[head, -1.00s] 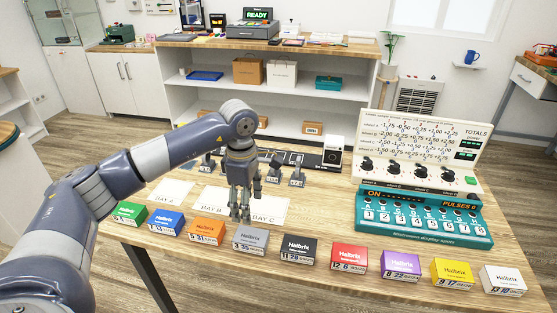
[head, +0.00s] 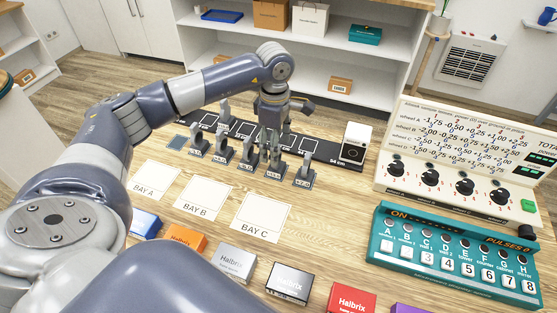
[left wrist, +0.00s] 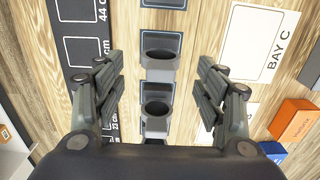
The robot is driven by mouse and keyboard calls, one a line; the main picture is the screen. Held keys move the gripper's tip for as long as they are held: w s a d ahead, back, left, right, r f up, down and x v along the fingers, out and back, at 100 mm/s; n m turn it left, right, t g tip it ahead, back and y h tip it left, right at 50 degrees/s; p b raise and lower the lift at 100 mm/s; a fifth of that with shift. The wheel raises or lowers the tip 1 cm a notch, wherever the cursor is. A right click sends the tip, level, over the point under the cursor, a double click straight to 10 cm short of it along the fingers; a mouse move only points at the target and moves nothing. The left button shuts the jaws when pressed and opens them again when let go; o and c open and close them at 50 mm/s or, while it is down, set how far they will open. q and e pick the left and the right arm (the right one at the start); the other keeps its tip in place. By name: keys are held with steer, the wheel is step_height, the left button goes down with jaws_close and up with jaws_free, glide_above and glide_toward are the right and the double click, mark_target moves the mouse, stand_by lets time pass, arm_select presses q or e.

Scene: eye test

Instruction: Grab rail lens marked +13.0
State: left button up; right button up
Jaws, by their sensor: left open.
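Several small grey rail lenses in upright holders stand in a row in the head view, from the leftmost lens (head: 196,143) to the rightmost lens (head: 304,175). Their base labels are too small to read, so I cannot tell which is +13.0. My left gripper (head: 271,148) points down over the right part of the row and partly hides a lens there. In the left wrist view the left gripper (left wrist: 158,72) is open, its fingers on either side of the row. One lens (left wrist: 159,63) shows between the fingers, another lens (left wrist: 157,110) just below it. My right gripper is not in view.
A black rail board (head: 325,152) with outlined squares lies behind the lenses, with a white device (head: 355,143) at its right end. Empty bay cards, including BAY C (head: 262,216), lie in front. Halbrix boxes line the front edge. A teal panel (head: 455,289) stands right.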

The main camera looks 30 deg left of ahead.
arm_select(q)
steer(key=shift+s+f, duration=0.1)
steer(key=shift+f, duration=0.9)
step_height(320, 180, down, 5)
steer(key=shift+d+p, duration=0.15)
steer(key=shift+p, duration=0.6)
steer(key=shift+f, duration=0.3)
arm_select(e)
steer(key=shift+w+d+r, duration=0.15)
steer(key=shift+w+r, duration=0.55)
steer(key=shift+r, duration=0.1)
arm_select(q)
steer(key=shift+c, duration=0.6)
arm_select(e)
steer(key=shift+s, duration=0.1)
arm_select(q)
steer(key=c, duration=1.1)
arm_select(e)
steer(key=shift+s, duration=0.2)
